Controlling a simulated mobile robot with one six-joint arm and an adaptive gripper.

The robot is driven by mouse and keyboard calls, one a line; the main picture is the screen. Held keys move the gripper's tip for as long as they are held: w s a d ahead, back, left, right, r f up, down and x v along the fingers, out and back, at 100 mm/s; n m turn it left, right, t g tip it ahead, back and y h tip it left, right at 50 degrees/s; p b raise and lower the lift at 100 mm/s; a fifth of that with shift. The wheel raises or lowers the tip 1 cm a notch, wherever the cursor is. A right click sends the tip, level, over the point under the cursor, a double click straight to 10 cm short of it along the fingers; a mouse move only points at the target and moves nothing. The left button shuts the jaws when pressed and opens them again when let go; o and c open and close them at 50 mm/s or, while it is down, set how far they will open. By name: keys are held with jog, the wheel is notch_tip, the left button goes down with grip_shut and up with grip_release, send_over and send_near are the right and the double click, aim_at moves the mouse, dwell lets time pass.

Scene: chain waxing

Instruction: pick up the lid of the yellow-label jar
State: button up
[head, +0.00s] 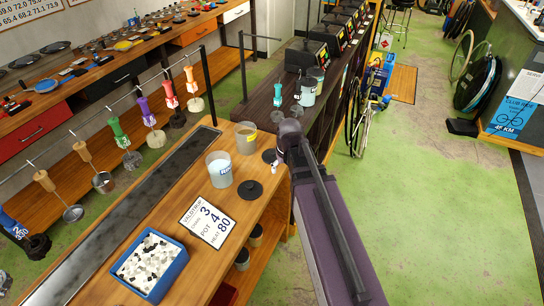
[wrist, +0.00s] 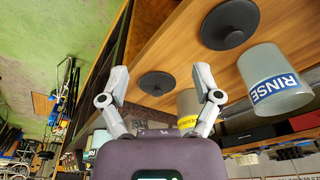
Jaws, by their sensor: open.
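The yellow-label jar (head: 246,138) stands on the wooden bench near its far end. It also shows in the wrist view (wrist: 188,102), partly behind a finger of my gripper. A dark round lid with a small knob (head: 269,156) lies on the bench beside that jar, partly hidden by my arm in the head view. In the wrist view this lid (wrist: 157,83) appears between the fingers of my gripper (wrist: 161,75), which is open and empty. I cannot tell how far the fingers are from it.
The blue-label RINSE jar (head: 219,170), also in the wrist view (wrist: 272,78), stands close by. A second dark lid (head: 252,191) lies beside it. A printed card (head: 208,221) and a blue tray (head: 150,266) of pale pieces are nearer.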

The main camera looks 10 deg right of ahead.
jog(key=w+r+n+t, duration=0.1)
jog(key=w+r+t, duration=0.1)
jog(key=w, duration=1.2)
jog(key=shift+d+t+p, duration=0.2)
jog(key=shift+t+p, duration=0.2)
jog(key=b, duration=0.8)
send_near(273, 151)
jog(key=x, duration=0.4)
jog(key=shift+a+f, duration=0.2)
jog(key=shift+f, duration=0.2)
jog(key=shift+w+f, duration=0.1)
jog(key=shift+w, duration=0.05)
jog(key=shift+b+x, duration=2.4)
jog(key=shift+x, duration=0.2)
jog(key=shift+d, duration=0.15)
grip_shut()
